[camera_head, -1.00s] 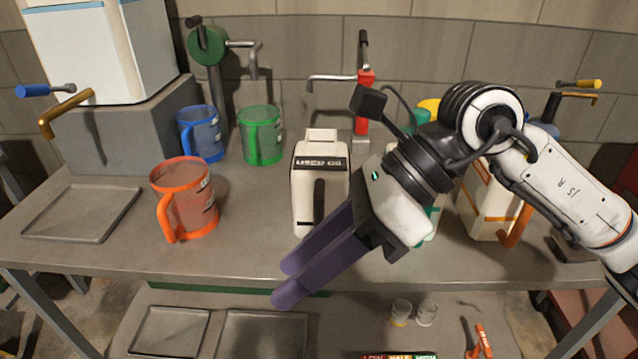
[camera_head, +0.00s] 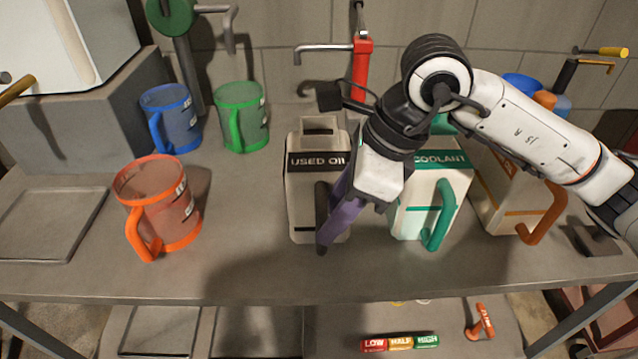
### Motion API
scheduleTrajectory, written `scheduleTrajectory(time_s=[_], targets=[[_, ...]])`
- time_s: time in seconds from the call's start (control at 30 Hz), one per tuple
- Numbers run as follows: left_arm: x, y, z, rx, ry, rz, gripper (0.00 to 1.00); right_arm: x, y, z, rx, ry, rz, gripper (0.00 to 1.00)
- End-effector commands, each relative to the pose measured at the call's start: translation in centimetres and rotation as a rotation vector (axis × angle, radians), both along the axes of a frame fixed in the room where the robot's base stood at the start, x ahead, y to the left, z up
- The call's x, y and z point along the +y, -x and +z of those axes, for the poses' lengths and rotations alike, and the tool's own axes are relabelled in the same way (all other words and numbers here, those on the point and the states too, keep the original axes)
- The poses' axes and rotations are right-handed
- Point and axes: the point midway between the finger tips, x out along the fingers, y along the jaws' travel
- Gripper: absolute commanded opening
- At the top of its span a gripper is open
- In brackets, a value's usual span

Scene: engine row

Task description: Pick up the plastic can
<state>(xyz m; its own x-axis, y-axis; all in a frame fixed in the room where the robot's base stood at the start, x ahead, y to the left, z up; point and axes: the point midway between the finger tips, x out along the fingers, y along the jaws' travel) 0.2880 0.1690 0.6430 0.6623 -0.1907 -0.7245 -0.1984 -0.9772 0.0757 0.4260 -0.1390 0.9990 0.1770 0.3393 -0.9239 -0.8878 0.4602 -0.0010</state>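A third pale can with an orange handle (camera_head: 500,195) stands further right, partly hidden by my arm. My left gripper is out of view.
An orange mug (camera_head: 160,208), a blue mug (camera_head: 172,118) and a green mug (camera_head: 242,117) stand to the left. A flat tray (camera_head: 45,225) lies at the bench's left. A red-based tap (camera_head: 362,68) stands behind. The bench front left of the can is clear.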

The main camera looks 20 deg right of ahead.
Motion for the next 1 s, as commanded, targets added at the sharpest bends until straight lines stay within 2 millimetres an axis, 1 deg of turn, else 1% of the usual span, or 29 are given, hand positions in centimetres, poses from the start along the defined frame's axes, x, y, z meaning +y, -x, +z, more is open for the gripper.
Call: scheduleTrajectory(time_s=[0.03,0.1,0.23,0.33,0.53,0.57,0.6,0.77,1.0], targets=[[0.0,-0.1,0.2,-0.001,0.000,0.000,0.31,0.3,0.0,-0.8,0.005,0.001,0.002,0.37],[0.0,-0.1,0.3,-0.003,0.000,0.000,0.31,0.7,-0.2,-1.9,0.006,0.000,0.003,0.37],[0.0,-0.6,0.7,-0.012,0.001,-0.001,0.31,1.3,-0.5,-3.3,0.003,-0.001,0.002,0.37],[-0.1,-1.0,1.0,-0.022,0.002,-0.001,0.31,1.4,-0.7,-3.8,0.002,0.000,0.002,0.37],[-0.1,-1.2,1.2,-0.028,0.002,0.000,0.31,1.5,-0.7,-3.9,0.000,0.000,0.001,0.37],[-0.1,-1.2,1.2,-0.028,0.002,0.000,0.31,1.5,-0.7,-3.9,0.000,0.000,0.001,0.34],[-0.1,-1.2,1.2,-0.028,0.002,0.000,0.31,1.5,-0.7,-3.9,0.000,0.000,0.001,0.27],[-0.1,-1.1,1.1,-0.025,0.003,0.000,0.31,1.5,-0.7,-3.9,0.000,0.000,0.001,0.00],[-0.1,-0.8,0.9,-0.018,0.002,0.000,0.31,1.4,-0.7,-3.8,0.000,0.000,0.001,0.00]])
